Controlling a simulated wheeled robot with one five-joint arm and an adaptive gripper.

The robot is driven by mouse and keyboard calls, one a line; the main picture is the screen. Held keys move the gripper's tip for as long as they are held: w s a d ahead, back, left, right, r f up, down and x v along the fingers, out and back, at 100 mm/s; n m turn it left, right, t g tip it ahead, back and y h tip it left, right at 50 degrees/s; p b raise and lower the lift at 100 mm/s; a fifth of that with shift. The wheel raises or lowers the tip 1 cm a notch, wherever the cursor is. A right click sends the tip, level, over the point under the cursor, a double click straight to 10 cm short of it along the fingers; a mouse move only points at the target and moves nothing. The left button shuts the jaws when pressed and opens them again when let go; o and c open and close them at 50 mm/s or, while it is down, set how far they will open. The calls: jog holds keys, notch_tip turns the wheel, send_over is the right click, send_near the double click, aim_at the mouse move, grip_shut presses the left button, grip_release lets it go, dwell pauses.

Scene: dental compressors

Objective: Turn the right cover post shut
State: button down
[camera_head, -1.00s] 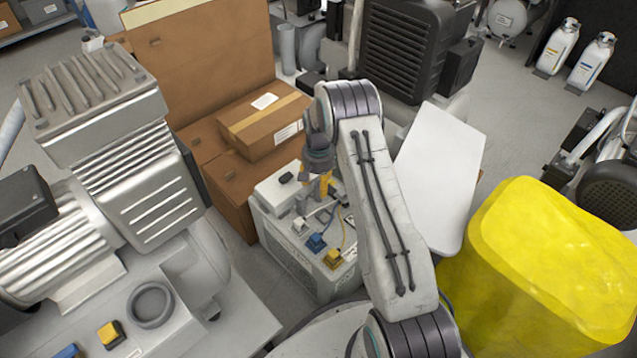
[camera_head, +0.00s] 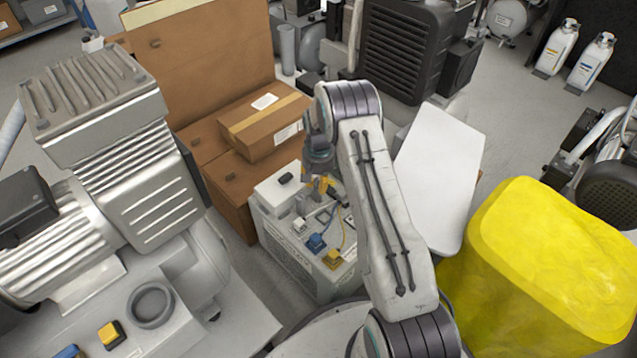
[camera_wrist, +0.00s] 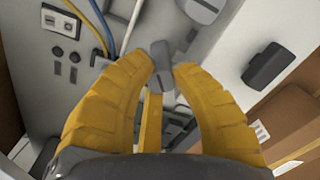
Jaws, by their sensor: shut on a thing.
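The grey-white unit (camera_head: 293,262) stands on the floor in the middle of the head view, with a pale cover carrying a small black handle (camera_head: 285,178). That handle also shows in the wrist view (camera_wrist: 268,66). My gripper (camera_head: 322,187) is over the unit's top. In the wrist view, its yellow fingers (camera_wrist: 162,72) close around a small dark grey post (camera_wrist: 160,56), which I take to be the right cover post. The post's lower part and the finger contact are partly hidden. A round grey fitting (camera_wrist: 203,7) lies just beyond the fingertips.
A blue connector (camera_head: 316,243), a yellow connector (camera_head: 332,259) and cables sit on the unit's front part. Cardboard boxes (camera_head: 262,125) stand behind it. A white panel (camera_head: 440,175) and yellow-wrapped block (camera_head: 550,265) are to the right; a compressor (camera_head: 130,190) is to the left.

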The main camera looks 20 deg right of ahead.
aim_at(317, 183)
jog(key=n, duration=0.5)
jog(key=shift+w, duration=0.1)
jog(key=n, duration=0.4)
jog(key=shift+n+p, duration=0.3)
jog(key=shift+n, duration=0.1)
jog(key=shift+a, duration=0.1)
jog(key=c, duration=1.1)
grip_release()
jog(key=shift+o, duration=0.2)
notch_tip(317, 183, up, 12)
